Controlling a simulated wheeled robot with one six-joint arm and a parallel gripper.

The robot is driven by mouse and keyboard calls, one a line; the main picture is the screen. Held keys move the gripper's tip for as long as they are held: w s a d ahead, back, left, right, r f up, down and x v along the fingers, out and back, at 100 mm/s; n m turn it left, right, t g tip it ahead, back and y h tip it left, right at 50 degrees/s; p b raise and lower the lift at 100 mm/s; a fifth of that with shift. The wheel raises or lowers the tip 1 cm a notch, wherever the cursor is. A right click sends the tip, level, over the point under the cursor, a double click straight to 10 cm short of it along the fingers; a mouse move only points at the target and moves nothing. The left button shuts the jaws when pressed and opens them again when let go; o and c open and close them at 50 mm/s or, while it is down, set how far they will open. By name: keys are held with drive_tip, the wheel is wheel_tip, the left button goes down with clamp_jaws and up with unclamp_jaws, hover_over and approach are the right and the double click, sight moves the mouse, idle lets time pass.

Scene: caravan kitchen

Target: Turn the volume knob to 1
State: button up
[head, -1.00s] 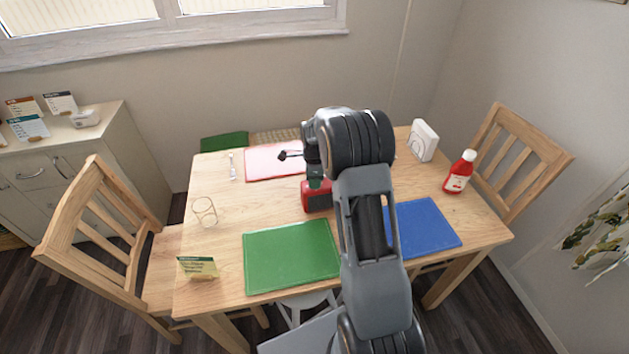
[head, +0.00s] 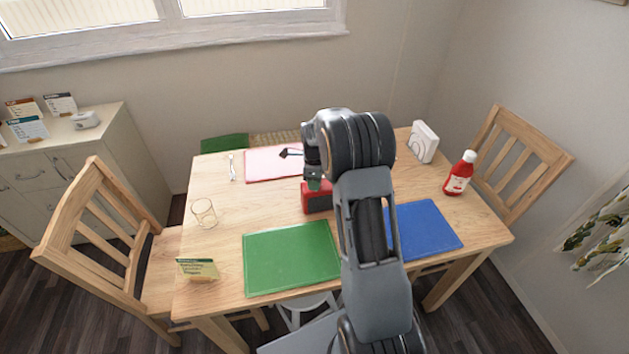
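A red box-shaped device (head: 318,203), which looks like the radio, stands near the middle of the table. Its left part shows, and my arm covers its right side. I cannot make out the volume knob or its setting. My gripper (head: 314,185) points down at the top of the red device, at or just above it. The fingertips are too small and too hidden to tell whether they touch the device or are open or shut.
The wooden table (head: 215,235) holds a green mat (head: 290,258), a blue mat (head: 427,228), a pink mat (head: 262,166), a glass (head: 203,213), a small card sign (head: 197,269), a ketchup bottle (head: 460,174) and a white box (head: 424,141). Chairs stand left (head: 105,235) and right (head: 520,155).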

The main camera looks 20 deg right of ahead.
drive_tip(key=o, duration=0.4)
drive_tip(key=shift+o, duration=0.2)
drive_tip(key=shift+r, duration=0.1)
wheel_tip(320, 180, up, 14)
idle(0.4)
drive_tip(key=shift+f, duration=0.2)
drive_tip(key=s+a+n+t, duration=0.1)
drive_tip(key=s+a+n, duration=0.4)
drive_tip(key=s+n, duration=0.7)
drive_tip(key=s+a+n+t, duration=0.2)
drive_tip(key=s+a+n, duration=0.4)
drive_tip(key=s+n, duration=0.6)
drive_tip(key=shift+s+a+r+n+t, duration=0.2)
drive_tip(key=shift+s+r+n+t, duration=0.1)
drive_tip(key=shift+s+r+n, duration=0.15)
